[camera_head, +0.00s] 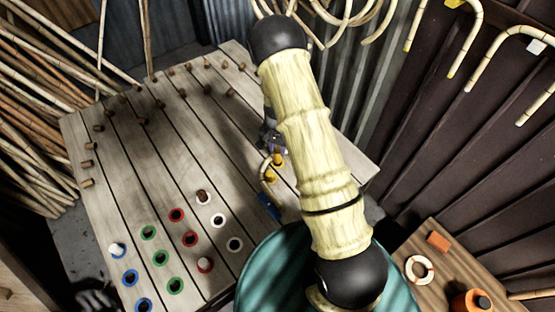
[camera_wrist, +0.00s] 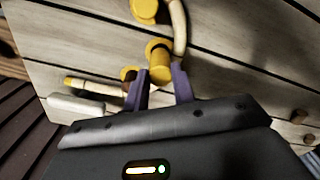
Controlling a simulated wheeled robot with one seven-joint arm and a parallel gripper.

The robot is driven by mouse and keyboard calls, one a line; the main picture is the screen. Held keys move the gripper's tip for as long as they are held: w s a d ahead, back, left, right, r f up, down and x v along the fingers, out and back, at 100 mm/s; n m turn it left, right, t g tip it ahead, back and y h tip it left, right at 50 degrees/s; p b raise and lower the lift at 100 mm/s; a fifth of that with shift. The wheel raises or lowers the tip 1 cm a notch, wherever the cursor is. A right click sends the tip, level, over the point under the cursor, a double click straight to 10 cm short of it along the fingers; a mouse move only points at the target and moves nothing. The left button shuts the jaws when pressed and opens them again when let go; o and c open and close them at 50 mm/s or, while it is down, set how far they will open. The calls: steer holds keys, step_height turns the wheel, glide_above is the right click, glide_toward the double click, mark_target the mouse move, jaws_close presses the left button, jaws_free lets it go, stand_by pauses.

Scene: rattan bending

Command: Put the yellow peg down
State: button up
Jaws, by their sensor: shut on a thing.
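The yellow peg (camera_wrist: 160,66) has a dark ring near its top and stands between my gripper's purple fingers in the wrist view. My gripper (camera_wrist: 160,84) is shut on it. In the head view my gripper (camera_head: 272,142) is partly hidden behind my arm, with the yellow peg (camera_head: 279,159) just below it. I cannot tell whether the peg touches the board. Another yellow peg (camera_wrist: 145,10) is further up in the wrist view. A curved rattan piece (camera_wrist: 179,25) runs beside both pegs.
The plank table (camera_head: 165,145) has small wooden pegs along its far and left edges. Coloured ring holes (camera_head: 190,239) fill its front left, some with pegs in them. A blue item (camera_head: 268,206) lies near its right side. A side table (camera_head: 440,270) stands at lower right.

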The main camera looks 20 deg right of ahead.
mark_target(278, 151)
steer(key=shift+f, duration=0.15)
steer(key=shift+f+b, duration=1.25)
steer(key=shift+f, duration=0.55)
steer(key=shift+f, duration=0.1)
steer(key=shift+f, duration=0.1)
steer(key=o, duration=1)
steer(key=shift+c, duration=0.2)
step_height(278, 151, up, 12)
steer(key=shift+r+b, duration=0.25)
steer(key=shift+b, duration=0.75)
